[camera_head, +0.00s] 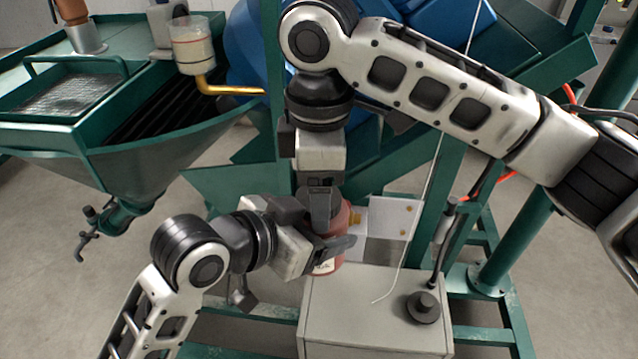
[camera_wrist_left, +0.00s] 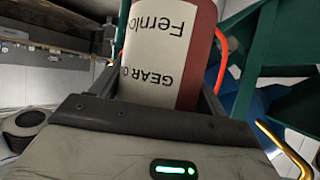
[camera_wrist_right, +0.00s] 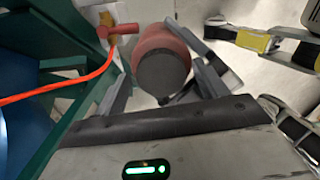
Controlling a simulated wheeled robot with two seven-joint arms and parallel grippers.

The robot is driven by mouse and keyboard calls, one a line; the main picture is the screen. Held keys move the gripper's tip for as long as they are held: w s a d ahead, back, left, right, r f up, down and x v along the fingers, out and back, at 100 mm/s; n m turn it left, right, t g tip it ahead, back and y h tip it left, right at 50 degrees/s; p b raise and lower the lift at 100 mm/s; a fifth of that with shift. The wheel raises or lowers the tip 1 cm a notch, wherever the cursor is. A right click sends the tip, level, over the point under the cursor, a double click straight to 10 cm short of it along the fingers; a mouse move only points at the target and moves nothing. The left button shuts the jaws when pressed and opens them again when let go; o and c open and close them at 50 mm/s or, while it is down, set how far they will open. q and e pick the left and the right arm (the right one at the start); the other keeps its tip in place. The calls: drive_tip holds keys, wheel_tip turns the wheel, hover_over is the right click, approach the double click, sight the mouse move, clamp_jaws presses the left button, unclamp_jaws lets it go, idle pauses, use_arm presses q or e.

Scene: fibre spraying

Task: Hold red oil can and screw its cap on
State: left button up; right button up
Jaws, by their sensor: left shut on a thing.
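In the left wrist view, the can (camera_wrist_left: 170,55) shows a cream label with upside-down lettering between the fingers. My right gripper (camera_head: 322,208) points down over the can's top. In the right wrist view, the can's dark round top, apparently the cap (camera_wrist_right: 162,74), lies between the spread fingers of that gripper, with gaps at both sides. Whether the cap is seated cannot be told.
Green frame posts and a blue machine (camera_head: 250,50) are behind. A green hopper (camera_head: 140,160) is at left. A red-handled valve (camera_wrist_right: 122,30) is near the can.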

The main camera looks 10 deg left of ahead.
drive_tip(key=shift+s+a, duration=0.1)
drive_tip(key=shift+r, duration=2.3)
drive_tip(key=shift+c, duration=0.4)
drive_tip(key=shift+r+n, duration=0.35)
drive_tip(key=shift+n, duration=0.85)
drive_tip(key=n, duration=0.1)
drive_tip(key=r+n, duration=0.1)
drive_tip(key=n, duration=0.1)
drive_tip(key=shift+n, duration=0.3)
drive_tip(key=n, duration=0.2)
drive_tip(key=r+n, duration=0.1)
drive_tip(key=n, duration=0.2)
drive_tip(key=shift+r+n, duration=0.35)
drive_tip(key=shift+n, duration=0.05)
drive_tip(key=shift+f, duration=0.1)
drive_tip(key=shift+f, duration=3.95)
